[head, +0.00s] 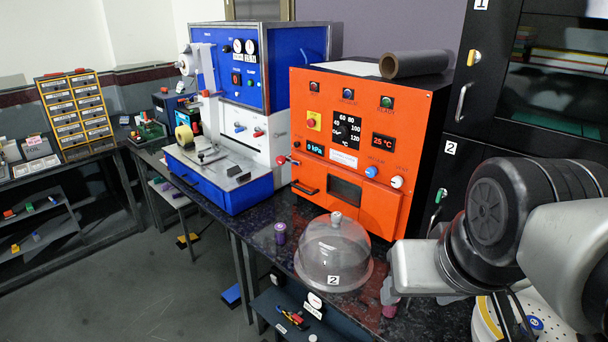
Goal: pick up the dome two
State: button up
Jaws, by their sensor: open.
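The dome two (335,258) is a clear bell-shaped cover with a knob on top and a white label "2" on its front. It stands upright on the dark speckled bench (262,222), in front of the orange oven. My arm comes in from the right, and its silver part ends a short way right of the dome, apart from it in the picture. The fingers of my gripper do not show. Nothing is seen holding the dome.
The orange oven (345,200) stands close behind the dome. A small purple cylinder (280,233) stands left of it, and a pinkish object (389,293) is partly hidden by my arm. A blue machine (225,190) stands further left.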

aim_at(333, 253)
jog(key=u, duration=0.15)
jog(key=z, duration=1.45)
jog(key=u, duration=1.4)
jog(key=i+j+z, duration=0.1)
jog(key=z, duration=0.25)
jog(key=j+z, duration=0.3)
jog(key=i+j+z, duration=0.1)
jog(key=z, duration=0.25)
jog(key=i+j+z, duration=0.2)
jog(key=j, duration=0.35)
jog(key=j+z, duration=0.2)
jog(key=j, duration=1.55)
